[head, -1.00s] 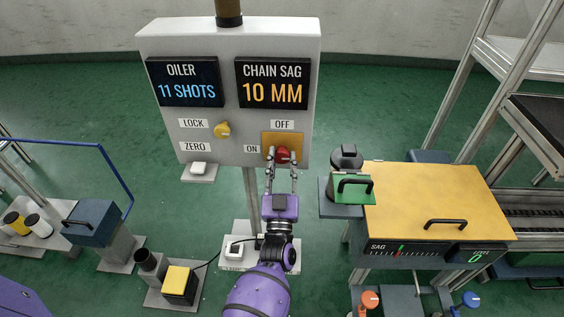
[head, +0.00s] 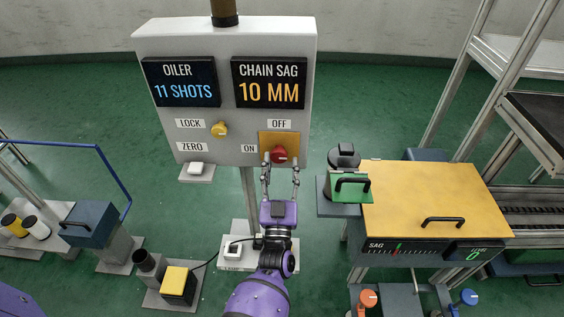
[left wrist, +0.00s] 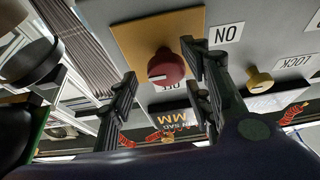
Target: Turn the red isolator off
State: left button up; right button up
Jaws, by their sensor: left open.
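The red isolator knob (head: 279,155) sits on a yellow plate (head: 292,140) at the lower right of the grey panel. An "OFF" label (head: 279,124) is above it and an "ON" label (head: 249,148) is to its left. My left gripper (head: 281,162) is open, with one finger on each side just below the knob. In the left wrist view the knob (left wrist: 167,66) shows between the spread fingers, nearer the right one; I cannot tell whether that finger touches. A white mark on the knob's face lies toward the left there, away from "ON" (left wrist: 227,34). My right gripper is not seen.
To the right, a green block with a black handle (head: 351,187) stands beside a yellow-topped bench (head: 432,195). The panel's displays read "11 SHOTS" and "10 MM".

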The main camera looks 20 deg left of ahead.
pick_arm(q)
jog(key=v, duration=1)
jog(key=shift+s, duration=0.2)
jog(key=shift+d, duration=0.1)
